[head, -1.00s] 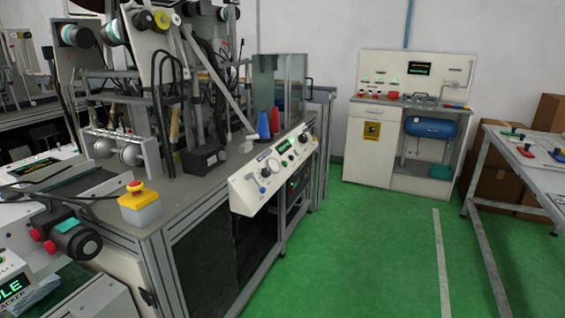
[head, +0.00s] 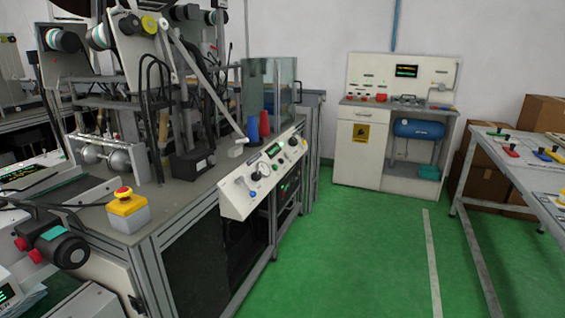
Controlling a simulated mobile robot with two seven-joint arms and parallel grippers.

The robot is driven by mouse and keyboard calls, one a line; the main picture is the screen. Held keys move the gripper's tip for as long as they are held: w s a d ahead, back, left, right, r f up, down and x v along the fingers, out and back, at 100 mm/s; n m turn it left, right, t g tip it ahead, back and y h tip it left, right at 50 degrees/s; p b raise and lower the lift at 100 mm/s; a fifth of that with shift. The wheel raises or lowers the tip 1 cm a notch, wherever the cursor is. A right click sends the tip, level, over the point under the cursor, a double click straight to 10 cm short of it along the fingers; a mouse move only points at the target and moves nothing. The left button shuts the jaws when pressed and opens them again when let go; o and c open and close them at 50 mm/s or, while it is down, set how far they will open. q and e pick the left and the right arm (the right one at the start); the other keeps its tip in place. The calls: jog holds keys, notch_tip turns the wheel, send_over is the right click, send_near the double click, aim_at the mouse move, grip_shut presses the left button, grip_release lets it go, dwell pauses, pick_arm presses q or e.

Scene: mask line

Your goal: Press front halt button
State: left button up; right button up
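A red mushroom button (head: 123,192) sits on a yellow-topped grey box (head: 127,209). The box stands on the near corner of the grey machine bench (head: 185,200), left of centre in the head view. The button faces up and nothing touches it. A sloped white control panel (head: 262,175) with knobs, small buttons and a green display is fixed to the bench's right side. Neither of my grippers shows in the head view.
Green floor (head: 360,250) is open right of the bench. A table (head: 500,165) with coloured parts stands at right, cardboard boxes (head: 540,115) behind it. A white workstation (head: 370,130) with a blue tank (head: 418,128) is at the back wall. A dark device with red knobs (head: 60,240) is near left.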

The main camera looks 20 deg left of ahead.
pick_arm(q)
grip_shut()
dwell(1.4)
